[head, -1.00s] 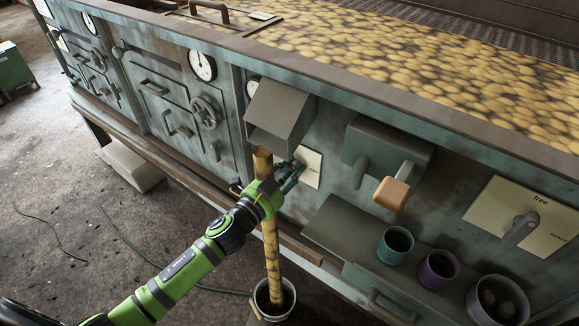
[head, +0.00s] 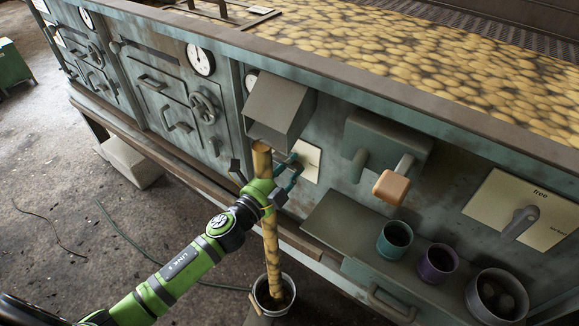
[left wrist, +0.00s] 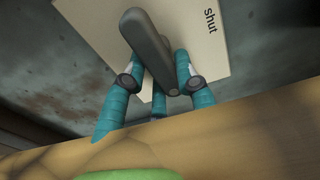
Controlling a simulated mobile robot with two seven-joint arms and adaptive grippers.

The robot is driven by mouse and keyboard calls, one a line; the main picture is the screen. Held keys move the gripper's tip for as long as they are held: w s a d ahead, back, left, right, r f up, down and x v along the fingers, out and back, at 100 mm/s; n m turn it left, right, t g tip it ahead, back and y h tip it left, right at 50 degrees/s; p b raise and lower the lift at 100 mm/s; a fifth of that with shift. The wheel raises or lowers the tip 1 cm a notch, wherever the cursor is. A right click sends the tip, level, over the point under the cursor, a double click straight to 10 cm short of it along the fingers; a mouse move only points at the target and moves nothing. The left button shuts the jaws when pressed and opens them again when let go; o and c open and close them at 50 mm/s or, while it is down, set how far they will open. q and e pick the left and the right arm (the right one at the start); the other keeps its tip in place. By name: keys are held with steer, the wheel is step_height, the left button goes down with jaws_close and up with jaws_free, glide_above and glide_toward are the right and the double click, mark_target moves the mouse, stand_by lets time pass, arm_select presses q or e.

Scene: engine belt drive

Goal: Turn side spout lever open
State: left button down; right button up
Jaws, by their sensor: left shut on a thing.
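The side spout lever (left wrist: 148,45) is a dark grey bar on a pale plate (left wrist: 195,62) marked "shut" in the left wrist view. My left gripper (left wrist: 158,82) has its teal fingers on both sides of the lever, shut on it. In the head view my left gripper (head: 288,178) reaches the pale plate (head: 309,161) below the grey spout hood (head: 279,108), and the lever is mostly hidden there. A mottled yellow-brown column (head: 270,245) runs from under the hood to a bucket (head: 288,297), close beside my wrist. My right gripper does not show.
To the right are a box with an orange-handled lever (head: 391,187) and a second lever (head: 520,224) on a plate marked "free". A teal cup (head: 394,241), a purple cup (head: 437,265) and a pot (head: 497,296) stand below. A handwheel (head: 206,109) is at left.

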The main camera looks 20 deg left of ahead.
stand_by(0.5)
arm_select(q)
steer(key=c, duration=0.9)
jaws_free()
steer(key=shift+c, duration=0.2)
steer(key=v, duration=1.2)
